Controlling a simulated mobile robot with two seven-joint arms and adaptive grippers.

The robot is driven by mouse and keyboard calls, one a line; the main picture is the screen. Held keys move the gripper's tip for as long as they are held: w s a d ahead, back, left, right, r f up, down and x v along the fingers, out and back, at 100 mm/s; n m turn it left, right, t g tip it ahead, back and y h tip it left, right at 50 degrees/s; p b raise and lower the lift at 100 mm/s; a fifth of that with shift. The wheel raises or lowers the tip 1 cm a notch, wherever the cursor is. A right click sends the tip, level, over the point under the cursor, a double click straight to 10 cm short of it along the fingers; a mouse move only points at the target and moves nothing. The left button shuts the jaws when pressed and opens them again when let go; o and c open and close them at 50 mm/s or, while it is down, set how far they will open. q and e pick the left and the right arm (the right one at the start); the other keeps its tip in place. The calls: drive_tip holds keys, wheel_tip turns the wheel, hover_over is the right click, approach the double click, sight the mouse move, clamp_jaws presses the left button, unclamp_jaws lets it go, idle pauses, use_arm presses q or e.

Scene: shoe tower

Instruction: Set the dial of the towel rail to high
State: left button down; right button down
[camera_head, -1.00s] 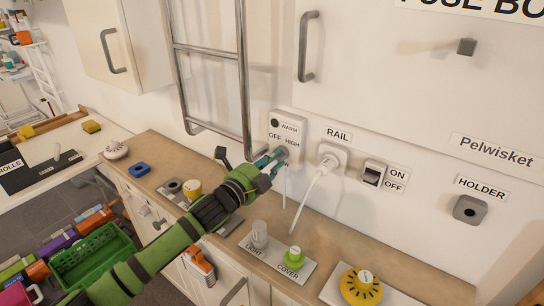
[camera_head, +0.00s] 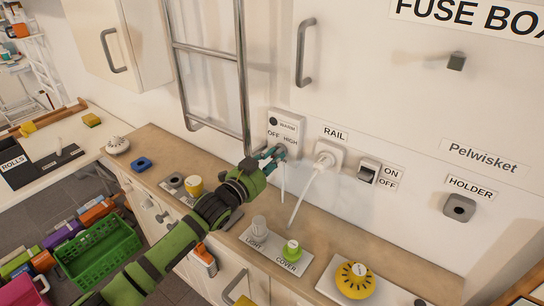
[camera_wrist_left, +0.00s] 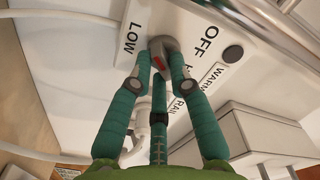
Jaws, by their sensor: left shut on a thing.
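The towel rail's control panel (camera_head: 276,143) is a pale box on the wall, with OFF, HIGH and WARM labels. Its grey dial (camera_wrist_left: 163,46) bears a red mark and shows between my fingers in the left wrist view, beside the LOW and OFF labels. My left gripper (camera_head: 276,154) has teal fingers and is shut on the dial; in the wrist view the fingers (camera_wrist_left: 162,75) close around it. The fingers partly cover the HIGH label there, and I cannot tell which label the mark points to. The towel rail (camera_head: 243,80) stands above. My right gripper is not in view.
Right of the panel are the RAIL socket with a white plug (camera_head: 326,158) and cord, an ON/OFF switch (camera_head: 368,171) and a grey holder (camera_head: 459,207). Below, the counter carries a grey LIGHT knob (camera_head: 258,227), a green COVER knob (camera_head: 292,251) and a yellow dial (camera_head: 354,281).

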use_arm(q)
drive_tip(key=n, duration=0.4)
drive_tip(key=shift+r+n, duration=0.1)
drive_tip(key=shift+n, duration=0.3)
drive_tip(key=n, duration=1)
drive_tip(key=shift+r, duration=0.1)
drive_tip(key=n, duration=0.4)
drive_tip(key=shift+r+n, duration=0.1)
drive_tip(key=shift+n, duration=0.2)
drive_tip(key=n+p, duration=0.1)
drive_tip(key=n, duration=0.3)
drive_tip(key=n+p, duration=0.1)
drive_tip(key=n, duration=0.3)
drive_tip(key=shift+w+r, duration=0.1)
drive_tip(key=n+p, duration=0.1)
drive_tip(key=n, duration=0.2)
drive_tip(key=shift+a+n, duration=0.1)
drive_tip(key=shift+n, duration=0.2)
drive_tip(key=shift+a+n+p, duration=0.1)
drive_tip(key=shift+n+p, duration=0.8)
drive_tip(key=shift+n, duration=1)
drive_tip(key=shift+w, duration=0.1)
